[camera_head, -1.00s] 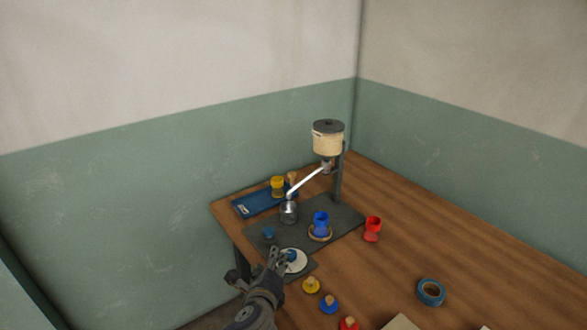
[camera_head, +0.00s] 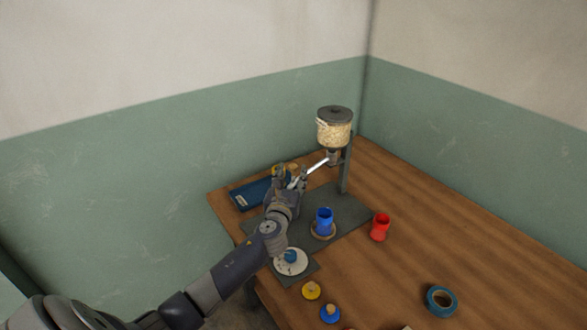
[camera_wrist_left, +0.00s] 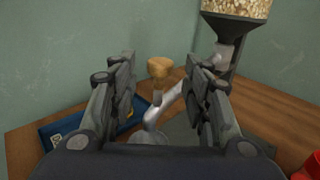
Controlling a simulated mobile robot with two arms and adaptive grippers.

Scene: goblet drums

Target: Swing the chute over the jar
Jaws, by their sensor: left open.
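The pale metal chute (camera_head: 318,166) slopes down to the left from under the hopper (camera_head: 334,132). It also shows in the left wrist view (camera_wrist_left: 172,104), running down between my fingers to a grey metal cup (camera_wrist_left: 148,137), partly hidden. My left gripper (camera_head: 291,173) is open at the lower end of the chute, one finger on each side in the wrist view; contact cannot be told. A blue goblet-shaped jar (camera_head: 323,221) stands upright on a round wooden ring right of my gripper, apart from the chute's end. My right gripper is not in view.
A red goblet (camera_head: 380,227) stands right of the dark plate (camera_head: 345,203). A blue tray (camera_head: 249,193) lies behind my gripper. A white disc (camera_head: 291,263) with a blue knob, yellow (camera_head: 311,291) and blue (camera_head: 330,313) stoppers and a tape roll (camera_head: 440,300) lie nearer.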

